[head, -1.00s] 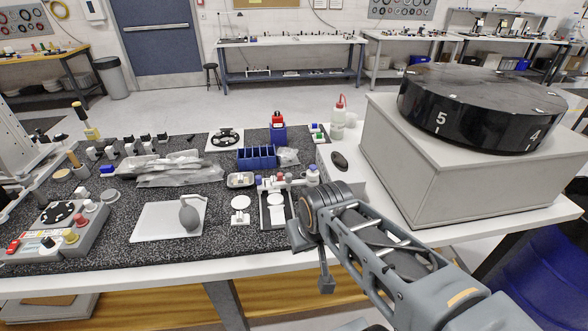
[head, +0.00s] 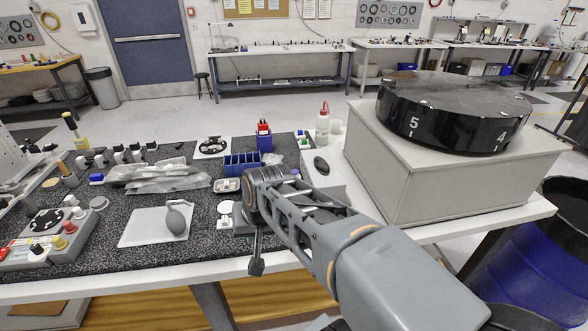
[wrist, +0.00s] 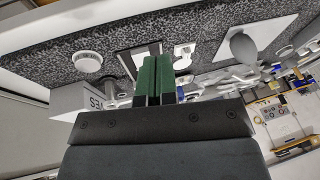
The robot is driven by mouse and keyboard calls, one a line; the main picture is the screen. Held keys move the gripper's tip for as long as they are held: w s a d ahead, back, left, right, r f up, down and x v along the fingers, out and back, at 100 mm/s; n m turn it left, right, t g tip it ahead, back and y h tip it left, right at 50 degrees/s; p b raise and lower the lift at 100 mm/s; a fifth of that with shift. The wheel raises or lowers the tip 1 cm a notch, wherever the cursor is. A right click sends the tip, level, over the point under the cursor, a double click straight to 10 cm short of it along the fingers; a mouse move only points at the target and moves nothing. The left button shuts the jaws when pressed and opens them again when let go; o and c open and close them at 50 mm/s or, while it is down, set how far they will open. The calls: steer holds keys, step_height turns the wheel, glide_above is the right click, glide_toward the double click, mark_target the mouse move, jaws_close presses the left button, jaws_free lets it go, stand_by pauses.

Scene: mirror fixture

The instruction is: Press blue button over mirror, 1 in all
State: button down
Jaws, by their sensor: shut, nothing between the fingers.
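My gripper (wrist: 157,80) shows in the wrist view with its two dark green fingers together and nothing between them. The mirror fixture shows in the wrist view as a dark flat frame (wrist: 126,62) just beyond the fingertips, partly hidden by them. I cannot tell whether the fingers touch it. In the head view my arm covers most of the fixture; only part of its dark base (head: 241,222) shows at the left of the arm's end. I cannot make out the blue button in either current view. The fingers are not distinguishable in the head view.
A small white stand (head: 226,210) and a white board with a grey bulb (head: 174,218) lie left of the arm. A blue rack (head: 240,164) and a red-capped bottle (head: 323,127) stand behind. A large grey box (head: 400,180) bearing a black drum (head: 455,118) fills the right.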

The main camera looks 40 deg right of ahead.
steer(key=w+d+r+m+t+y+p, duration=0.2)
steer(key=w+d+r+m, duration=0.5)
steer(key=w+d+m, duration=0.3)
step_height(320, 180, up, 5)
steer(key=m+t+p, duration=0.2)
steer(key=m+t, duration=0.1)
steer(key=m, duration=0.7)
glide_above(294, 172)
steer(key=shift+d+f, duration=0.15)
steer(key=shift+d, duration=0.05)
steer(key=shift+f, duration=0.15)
step_height(294, 172, down, 9)
steer(key=b, duration=0.7)
steer(key=shift+r, duration=0.2)
steer(key=shift+f, duration=0.1)
steer(key=shift+a+f+b, duration=0.1)
steer(key=shift+f+b, duration=0.2)
steer(key=shift+b, duration=0.1)
